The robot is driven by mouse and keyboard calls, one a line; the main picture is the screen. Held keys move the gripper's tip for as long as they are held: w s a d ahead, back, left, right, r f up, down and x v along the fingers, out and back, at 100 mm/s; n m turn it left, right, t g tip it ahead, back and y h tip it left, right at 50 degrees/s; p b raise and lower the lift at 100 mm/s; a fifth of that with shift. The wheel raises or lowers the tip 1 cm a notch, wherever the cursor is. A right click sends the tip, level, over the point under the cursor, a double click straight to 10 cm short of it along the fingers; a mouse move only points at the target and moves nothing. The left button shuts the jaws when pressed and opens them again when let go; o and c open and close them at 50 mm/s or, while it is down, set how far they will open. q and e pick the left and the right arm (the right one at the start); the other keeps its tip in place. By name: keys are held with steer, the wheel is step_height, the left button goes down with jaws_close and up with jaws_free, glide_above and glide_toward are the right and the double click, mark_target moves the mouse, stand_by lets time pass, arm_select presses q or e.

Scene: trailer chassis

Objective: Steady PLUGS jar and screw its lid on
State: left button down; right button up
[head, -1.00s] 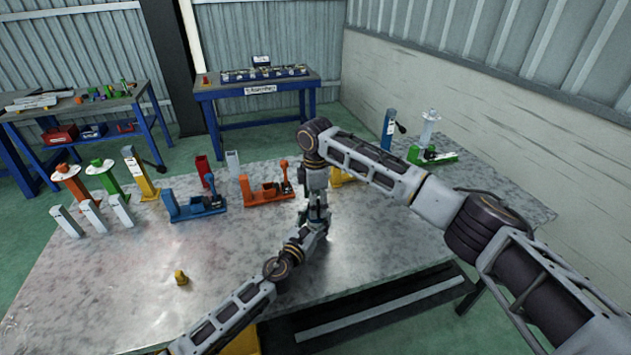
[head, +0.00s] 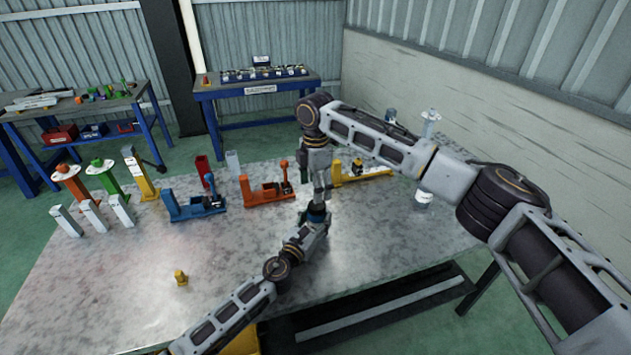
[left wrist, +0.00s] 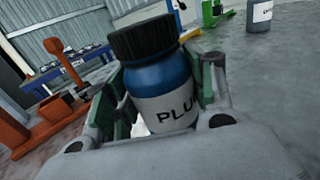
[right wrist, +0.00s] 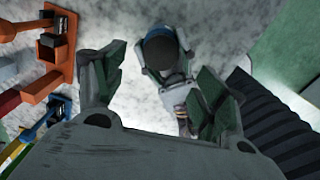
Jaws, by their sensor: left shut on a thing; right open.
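The PLUGS jar (left wrist: 163,95) is blue with a white label and stands between the green pads of my left gripper (left wrist: 168,90), which is shut on it. A black ribbed lid (left wrist: 142,38) sits on the jar's mouth. I cannot tell how tightly it is screwed. In the head view my left gripper (head: 317,218) is low over the table, with a bit of the jar's blue showing. My right gripper (head: 322,182) is above it, pointing down. In the right wrist view my right gripper (right wrist: 158,75) is open, its fingers apart from the dark lid (right wrist: 160,53).
Another labelled jar (head: 423,198) stands to the right. Orange (head: 267,192), blue (head: 194,206) and yellow (head: 362,176) jack-like units stand behind. A small yellow piece (head: 181,278) lies at left.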

stand_by(0.3)
arm_select(q)
steer(key=shift+c, duration=2.4)
jaws_free()
steer(key=shift+s, duration=0.15)
steer(key=shift+v, duration=5.8)
steer(key=shift+a, duration=0.1)
steer(key=shift+s+f, duration=0.1)
